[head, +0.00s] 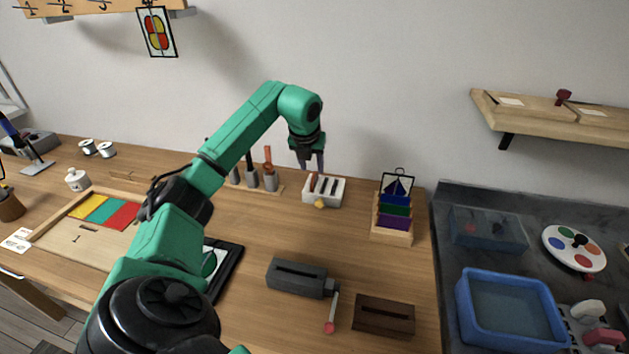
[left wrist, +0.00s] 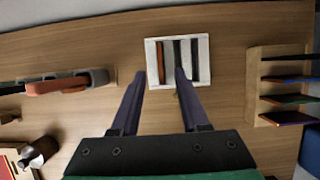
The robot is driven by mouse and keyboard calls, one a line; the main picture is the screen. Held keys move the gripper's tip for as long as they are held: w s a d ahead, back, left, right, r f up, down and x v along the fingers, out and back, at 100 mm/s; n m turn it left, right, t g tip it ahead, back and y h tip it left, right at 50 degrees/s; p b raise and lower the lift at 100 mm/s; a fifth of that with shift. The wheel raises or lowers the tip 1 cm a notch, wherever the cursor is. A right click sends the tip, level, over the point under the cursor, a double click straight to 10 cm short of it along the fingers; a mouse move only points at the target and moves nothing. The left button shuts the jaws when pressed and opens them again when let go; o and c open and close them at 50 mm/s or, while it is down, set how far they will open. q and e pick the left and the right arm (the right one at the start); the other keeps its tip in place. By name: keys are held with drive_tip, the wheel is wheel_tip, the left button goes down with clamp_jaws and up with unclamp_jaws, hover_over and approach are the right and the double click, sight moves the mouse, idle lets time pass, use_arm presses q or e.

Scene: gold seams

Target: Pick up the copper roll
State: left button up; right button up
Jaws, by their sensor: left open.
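A white slotted rack (head: 338,200) stands on the wooden table near the wall; it also shows in the left wrist view (left wrist: 204,37). A copper-brown piece (left wrist: 160,62), which looks like the copper roll, sits in its left slot, with darker slots or pieces beside it. In the head view this piece (head: 313,183) is small and partly behind a fingertip. My left gripper (head: 311,164) is open and empty, pointing down just above the rack. In the left wrist view its fingers (left wrist: 160,78) straddle the line of the copper-brown piece, apart from it. My right gripper is out of view.
A tool stand with upright handles (head: 270,178) is left of the rack. A wooden stepped holder with coloured cards (head: 394,232) is to its right. A grey slotted block with a crank (head: 297,277) and a dark brown block (head: 384,316) lie nearer. Bare table lies between.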

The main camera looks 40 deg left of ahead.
sight(314, 173)
use_arm(q)
drive_tip(key=p+x, duration=0.1)
drive_tip(key=x, duration=0.4)
drive_tip(key=shift+w+f+p, duration=0.1)
drive_tip(key=shift+w+p, duration=0.15)
drive_tip(key=shift+p, duration=0.1)
drive_tip(key=shift+a+f, duration=0.1)
drive_tip(key=shift+f, duration=0.15)
drive_tip(key=shift+w, duration=0.1)
drive_tip(key=shift+c, duration=0.6)
drive_tip(key=c, duration=0.5)
clamp_jaws()
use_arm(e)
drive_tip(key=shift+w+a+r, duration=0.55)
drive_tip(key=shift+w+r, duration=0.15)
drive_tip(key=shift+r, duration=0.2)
use_arm(q)
drive_tip(key=shift+r, duration=0.1)
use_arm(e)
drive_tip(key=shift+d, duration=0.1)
